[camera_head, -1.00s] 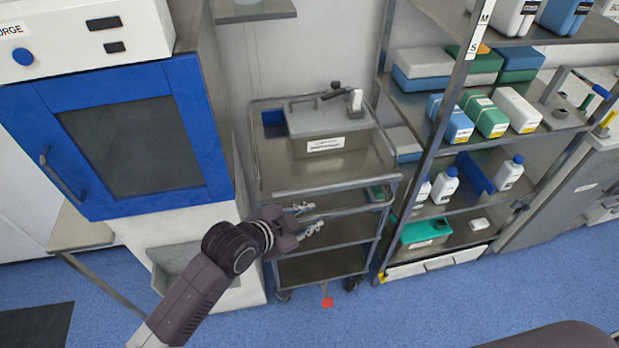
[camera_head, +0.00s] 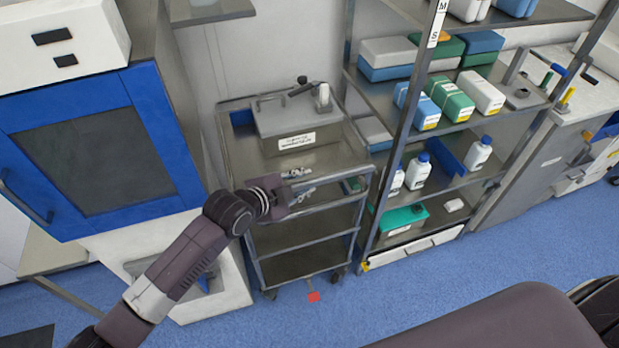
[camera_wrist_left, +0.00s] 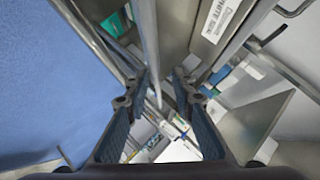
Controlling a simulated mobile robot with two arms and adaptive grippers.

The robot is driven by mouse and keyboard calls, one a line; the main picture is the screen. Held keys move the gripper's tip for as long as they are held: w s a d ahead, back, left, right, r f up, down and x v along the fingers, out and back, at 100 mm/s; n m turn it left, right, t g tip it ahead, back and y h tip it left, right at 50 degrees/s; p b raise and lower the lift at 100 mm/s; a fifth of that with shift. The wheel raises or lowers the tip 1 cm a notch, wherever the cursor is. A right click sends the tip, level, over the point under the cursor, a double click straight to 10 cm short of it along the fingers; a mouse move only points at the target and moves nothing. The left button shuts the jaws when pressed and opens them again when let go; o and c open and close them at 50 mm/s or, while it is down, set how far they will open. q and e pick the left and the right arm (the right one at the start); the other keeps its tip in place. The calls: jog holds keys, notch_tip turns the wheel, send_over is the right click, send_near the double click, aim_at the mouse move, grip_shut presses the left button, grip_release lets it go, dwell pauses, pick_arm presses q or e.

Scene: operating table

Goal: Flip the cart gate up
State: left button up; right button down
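The metal cart (camera_head: 262,165) stands between the blue-doored cabinet and the shelf rack. Its front rail, which looks like the gate (camera_head: 335,181), runs along the front of the top tray. My left gripper (camera_head: 301,183) is open and empty at the cart's front, its fingertips close to this rail near its left half. In the left wrist view, the spread fingers (camera_wrist_left: 160,80) point along the cart, and a thin metal bar (camera_wrist_left: 149,45) shows between and beyond them. I cannot tell whether they touch it. My right gripper is out of view.
A labelled metal box (camera_head: 297,122) sits on the cart's top tray. The shelf rack (camera_head: 397,140) with bottles and boxes stands close on the right. The blue-doored cabinet (camera_head: 180,150) is close on the left.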

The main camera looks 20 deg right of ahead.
aim_at(310, 180)
pick_arm(q)
jog(key=shift+x, duration=1.7)
jog(key=shift+w, duration=0.1)
jog(key=shift+c, duration=0.4)
